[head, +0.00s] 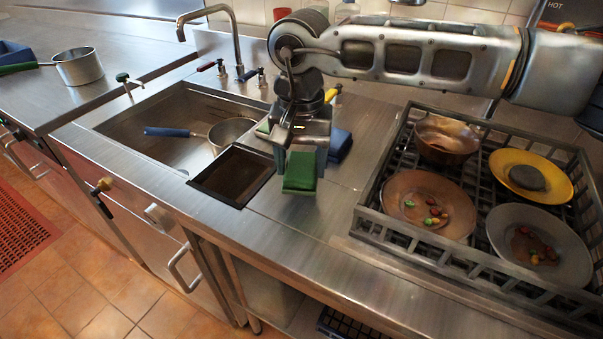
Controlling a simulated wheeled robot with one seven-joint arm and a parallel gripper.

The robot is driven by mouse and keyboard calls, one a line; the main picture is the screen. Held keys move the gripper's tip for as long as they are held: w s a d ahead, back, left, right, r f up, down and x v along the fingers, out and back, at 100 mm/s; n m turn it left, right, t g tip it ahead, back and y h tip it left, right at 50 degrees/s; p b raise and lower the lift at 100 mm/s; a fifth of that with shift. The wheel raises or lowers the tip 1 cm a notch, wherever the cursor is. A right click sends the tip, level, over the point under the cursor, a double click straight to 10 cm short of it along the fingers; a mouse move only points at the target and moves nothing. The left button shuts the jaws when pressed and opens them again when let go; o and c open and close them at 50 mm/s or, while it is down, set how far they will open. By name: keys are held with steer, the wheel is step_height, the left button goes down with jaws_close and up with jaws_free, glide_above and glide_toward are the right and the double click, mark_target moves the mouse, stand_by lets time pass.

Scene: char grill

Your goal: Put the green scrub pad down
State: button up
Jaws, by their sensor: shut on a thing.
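The green scrub pad (300,171) is in the head view, near the middle, between the dark square opening and the dish rack. My gripper (301,150) points down and is shut on the pad, with its fingers at the pad's upper part. The pad hangs over the steel counter (289,207); I cannot tell whether its lower edge touches the counter.
The sink (140,150) holds a blue-handled pan (228,131). A dark square opening (231,176) is left of the pad. A blue block (340,144) sits just behind on the right. A dish rack (366,224) with plates and a copper pot (446,140) stands right. The counter front is clear.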

mark_target(301, 165)
step_height(301, 165, down, 3)
steer(key=shift+s+f+p, duration=0.1)
steer(key=shift+p, duration=0.35)
steer(key=shift+f, duration=0.4)
steer(key=shift+f, duration=0.15)
steer(key=o, duration=1.1)
steer(key=shift+o, duration=0.2)
steer(key=shift+r, duration=0.3)
step_height(301, 165, up, 12)
steer(key=shift+f+b, duration=0.1)
steer(key=shift+b, duration=1.05)
